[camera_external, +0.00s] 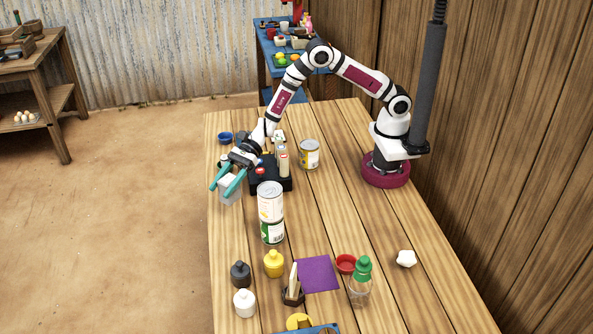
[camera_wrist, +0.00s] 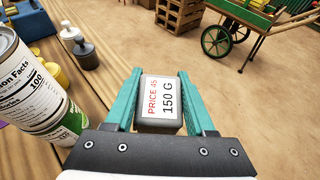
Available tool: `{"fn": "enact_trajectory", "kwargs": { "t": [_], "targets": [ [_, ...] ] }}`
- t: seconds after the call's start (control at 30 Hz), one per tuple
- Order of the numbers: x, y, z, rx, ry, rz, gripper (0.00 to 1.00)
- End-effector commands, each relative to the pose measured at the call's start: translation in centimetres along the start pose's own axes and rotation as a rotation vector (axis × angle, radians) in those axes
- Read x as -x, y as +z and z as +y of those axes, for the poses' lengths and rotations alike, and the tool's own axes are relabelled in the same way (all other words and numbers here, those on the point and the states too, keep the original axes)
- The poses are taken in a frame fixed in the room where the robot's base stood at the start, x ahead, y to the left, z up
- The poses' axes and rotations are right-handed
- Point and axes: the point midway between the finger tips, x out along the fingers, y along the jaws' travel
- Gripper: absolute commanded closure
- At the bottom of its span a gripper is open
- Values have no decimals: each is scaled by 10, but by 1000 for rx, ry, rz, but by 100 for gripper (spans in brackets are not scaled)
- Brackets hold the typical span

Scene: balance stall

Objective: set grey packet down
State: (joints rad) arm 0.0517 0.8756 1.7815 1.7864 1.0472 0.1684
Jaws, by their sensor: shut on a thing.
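The grey packet (camera_wrist: 159,103) has a white label reading "PRICE 45" and "150 G". In the wrist view it sits between the teal fingers of my gripper (camera_wrist: 159,92), which is shut on it. In the external view the packet (camera_external: 229,190) hangs below my gripper (camera_external: 227,180) at the left edge of the wooden table (camera_external: 330,215). I cannot tell whether its underside touches the tabletop.
A tall stack of cans (camera_external: 271,212) stands close to the right of the packet. A black device (camera_external: 272,183) is behind it. Several weights, including a yellow one (camera_external: 274,264), and a purple mat (camera_external: 317,274) lie toward the front. The right side of the table is mostly clear.

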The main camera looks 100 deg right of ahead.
Motion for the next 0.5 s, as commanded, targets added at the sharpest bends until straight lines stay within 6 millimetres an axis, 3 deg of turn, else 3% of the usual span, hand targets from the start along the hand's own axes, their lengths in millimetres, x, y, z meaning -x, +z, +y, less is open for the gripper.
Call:
{"fn": "enact_trajectory", "kwargs": {
  "t": [0.1, 0.2, 0.5],
  "targets": [
    [-32, -8, 18, 1, 4, 1, 100],
    [-47, -11, 25, 0, 2, 0, 100],
    [-68, -49, 27, 0, 0, 0, 100]
  ]
}}
